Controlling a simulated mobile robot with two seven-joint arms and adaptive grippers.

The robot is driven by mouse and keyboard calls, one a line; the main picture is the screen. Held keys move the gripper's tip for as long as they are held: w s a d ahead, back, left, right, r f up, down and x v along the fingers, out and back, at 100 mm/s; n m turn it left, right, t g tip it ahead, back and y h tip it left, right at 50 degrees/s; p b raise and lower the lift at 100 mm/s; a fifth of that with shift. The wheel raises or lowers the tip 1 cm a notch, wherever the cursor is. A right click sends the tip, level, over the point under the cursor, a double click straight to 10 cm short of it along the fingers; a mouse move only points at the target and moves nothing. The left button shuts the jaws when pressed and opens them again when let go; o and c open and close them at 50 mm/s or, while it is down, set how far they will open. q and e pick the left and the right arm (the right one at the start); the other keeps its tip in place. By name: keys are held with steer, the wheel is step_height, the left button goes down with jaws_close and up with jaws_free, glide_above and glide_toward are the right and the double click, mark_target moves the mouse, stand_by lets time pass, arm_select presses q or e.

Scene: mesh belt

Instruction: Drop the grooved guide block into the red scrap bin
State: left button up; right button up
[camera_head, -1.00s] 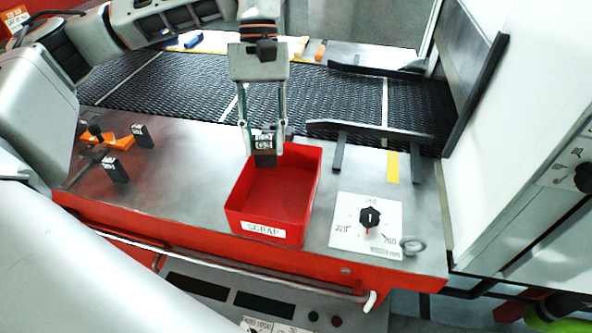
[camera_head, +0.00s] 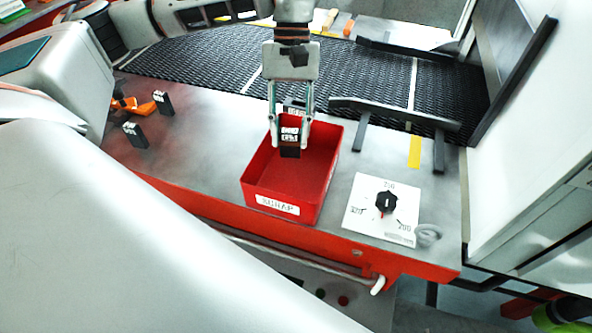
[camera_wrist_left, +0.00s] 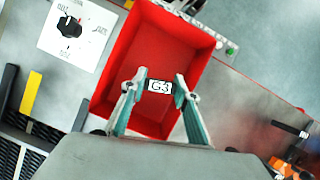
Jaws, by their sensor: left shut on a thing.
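My left gripper (camera_head: 290,142) is shut on the grooved guide block (camera_head: 290,136), a small black block with a white label. It holds the block over the far part of the red scrap bin (camera_head: 252,185). In the left wrist view the block (camera_wrist_left: 160,87) shows between the two fingertips, with the red floor of the bin (camera_wrist_left: 160,45) around it. I cannot tell how far the block is above the floor. The bin is an open box with a white SCRAP label, and its inside looks empty otherwise. My right gripper does not show.
Two similar black blocks (camera_head: 134,135) (camera_head: 164,103) stand on the metal table at left near an orange part (camera_head: 140,108). A black rail (camera_head: 395,112) stands before the mesh belt (camera_head: 350,72).

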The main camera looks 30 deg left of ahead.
arm_select(q)
steer(key=o, duration=1.2)
steer(key=v, duration=1.2)
